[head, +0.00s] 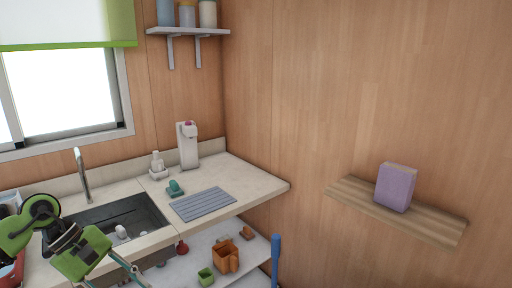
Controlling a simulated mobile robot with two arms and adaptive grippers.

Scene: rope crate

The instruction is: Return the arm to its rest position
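My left arm enters from the left edge in green and black, in front of the sink. My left gripper (127,271) points down and right at the bottom of the view, with thin grey-teal finger parts partly cut off by the lower edge. Whether its fingers are open or shut does not show clearly, and I see nothing held in it. My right arm and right gripper are not in view.
The sink (142,213) and faucet (82,174) are behind my arm. The counter (256,184) holds a grey ribbed mat (203,204) and a white dispenser (187,146). A lower shelf (205,240) holds an orange pot (226,259). A wooden wall shelf (436,222) bears a purple block (396,187).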

